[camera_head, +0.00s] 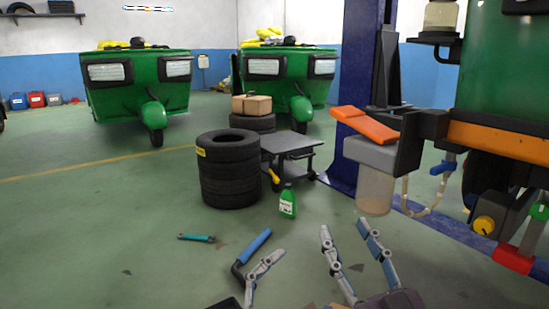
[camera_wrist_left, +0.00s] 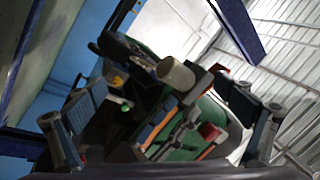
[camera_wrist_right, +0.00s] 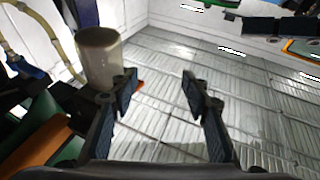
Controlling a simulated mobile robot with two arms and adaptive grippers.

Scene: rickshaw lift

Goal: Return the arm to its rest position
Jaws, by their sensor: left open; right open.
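My right gripper (camera_head: 344,227) is low at the centre of the head view, its two fingers spread and pointing up. It also shows in the right wrist view (camera_wrist_right: 160,80), with nothing between the fingers. My left gripper (camera_head: 273,242) is to its left, only partly in view at the bottom edge. In the left wrist view (camera_wrist_left: 165,92) its fingers are wide apart, with machine parts showing between them at a distance. Both grippers are empty. Most of both arms is out of view.
A green machine (camera_head: 510,60) with an orange band and a clear cup (camera_head: 375,190) stands close on the right. A tire stack (camera_head: 229,175), a green bottle (camera_head: 288,202) and a cart (camera_head: 288,143) are ahead. Two green rickshaws (camera_head: 135,95) stand behind.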

